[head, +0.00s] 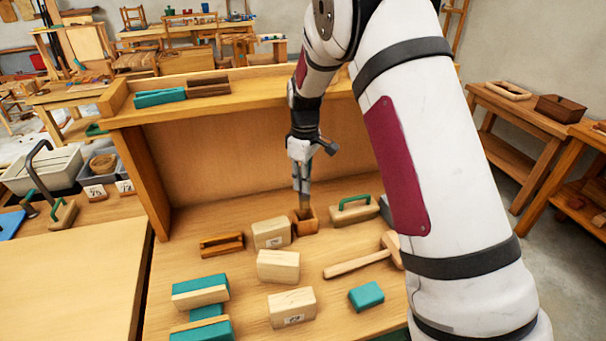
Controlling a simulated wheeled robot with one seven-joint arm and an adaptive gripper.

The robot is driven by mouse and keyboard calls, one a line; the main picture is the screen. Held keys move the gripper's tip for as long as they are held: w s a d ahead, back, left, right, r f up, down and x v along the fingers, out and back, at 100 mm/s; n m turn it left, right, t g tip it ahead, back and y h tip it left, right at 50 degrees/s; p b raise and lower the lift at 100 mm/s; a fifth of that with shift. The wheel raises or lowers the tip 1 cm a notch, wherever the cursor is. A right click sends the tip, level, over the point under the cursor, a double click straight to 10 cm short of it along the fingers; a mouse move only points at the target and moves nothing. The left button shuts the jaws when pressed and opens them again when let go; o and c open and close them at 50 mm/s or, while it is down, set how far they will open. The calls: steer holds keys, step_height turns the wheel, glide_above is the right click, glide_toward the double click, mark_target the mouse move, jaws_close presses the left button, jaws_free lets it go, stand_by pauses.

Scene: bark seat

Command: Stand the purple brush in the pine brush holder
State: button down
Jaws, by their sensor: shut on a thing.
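My gripper (302,184) points straight down over the back middle of the bench and is shut on a slim thing, taken as the brush (304,212). Only its brownish lower part shows below the fingers; no purple can be made out, as the fingers cover the rest. The brush looks upright, with its lower end at the mouth of a small open-topped wooden box, taken as the pine brush holder (311,228). I cannot tell whether it touches the bottom inside.
Pale wooden blocks (278,266) stand in front and left of the holder. A green-handled block (354,209) and a mallet (355,265) lie to the right. Teal-and-wood blocks (200,291) are at front left. A raised shelf (130,117) backs the bench.

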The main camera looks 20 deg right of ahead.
mark_target(305, 208)
steer(key=shift+f+b, duration=0.4)
steer(key=shift+f, duration=3)
steer(key=shift+f, duration=0.35)
steer(key=c, duration=1.1)
jaws_free()
steer(key=shift+r, duration=3.5)
steer(key=shift+r, duration=0.1)
